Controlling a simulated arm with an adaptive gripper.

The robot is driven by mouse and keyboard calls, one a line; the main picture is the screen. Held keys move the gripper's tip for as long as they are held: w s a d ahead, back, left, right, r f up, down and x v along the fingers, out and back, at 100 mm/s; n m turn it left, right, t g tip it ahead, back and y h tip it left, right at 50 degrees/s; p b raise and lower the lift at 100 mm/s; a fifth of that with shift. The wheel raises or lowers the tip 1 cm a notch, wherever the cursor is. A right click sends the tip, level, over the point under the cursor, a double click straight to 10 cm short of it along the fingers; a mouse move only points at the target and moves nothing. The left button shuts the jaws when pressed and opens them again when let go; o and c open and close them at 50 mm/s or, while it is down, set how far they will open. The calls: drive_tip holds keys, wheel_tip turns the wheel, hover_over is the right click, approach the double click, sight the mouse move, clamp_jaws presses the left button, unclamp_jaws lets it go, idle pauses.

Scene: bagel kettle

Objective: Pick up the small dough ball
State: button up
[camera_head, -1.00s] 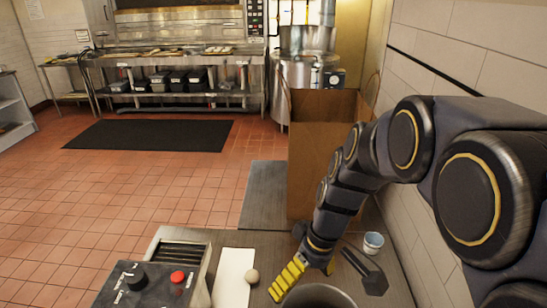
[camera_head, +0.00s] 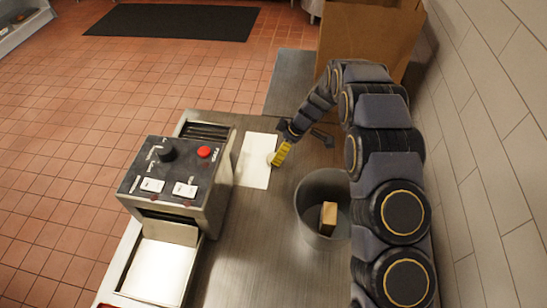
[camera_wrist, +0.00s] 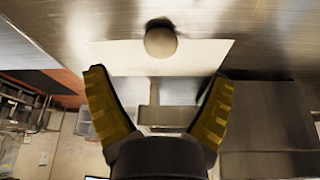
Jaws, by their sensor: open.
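The small dough ball (camera_wrist: 160,42) is pale and round. In the wrist view it sits at the edge of a white sheet (camera_wrist: 205,58), ahead of my fingers and roughly centred between them. My gripper (camera_wrist: 158,78) is open, its two yellow fingers spread wide with nothing between the pads. In the head view my gripper (camera_head: 281,153) is low over the counter beside the ball (camera_head: 270,158), and a yellow finger hides part of the ball. The ball is at the right edge of the white sheet (camera_head: 256,170).
A machine with a red button (camera_head: 204,152) stands left of the sheet. A grey bin (camera_head: 307,224) with a brown block (camera_head: 328,215) inside is to the right. A dark tool (camera_head: 323,138) lies behind. A cardboard box (camera_head: 365,45) and tiled wall bound the right side.

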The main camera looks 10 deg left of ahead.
drive_tip(key=x, duration=0.5)
drive_tip(key=shift+a+f, duration=0.1)
drive_tip(key=shift+f, duration=0.3)
drive_tip(key=c, duration=1.2)
